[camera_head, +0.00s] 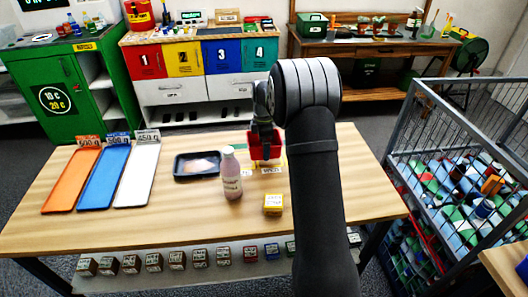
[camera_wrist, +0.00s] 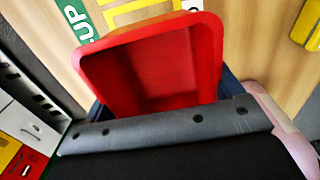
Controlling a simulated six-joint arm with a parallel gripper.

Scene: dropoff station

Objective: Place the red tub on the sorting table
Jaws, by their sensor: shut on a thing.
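The red tub (camera_head: 266,150) is an open, square-rimmed container, seen near the middle of the wooden table (camera_head: 120,232). In the wrist view the red tub (camera_wrist: 160,65) shows its empty inside. My gripper (camera_head: 264,130) is shut on it, with the arm reaching in from the front. The tub is at or just above a yellow-outlined patch with printed labels (camera_head: 271,170). I cannot tell whether its base touches the tabletop. The gripper's fingertips are mostly hidden in both views.
Orange, blue and white lanes (camera_head: 103,178) lie at the left. A wire cage (camera_head: 460,180) stands right of the table. The table's front left is clear.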

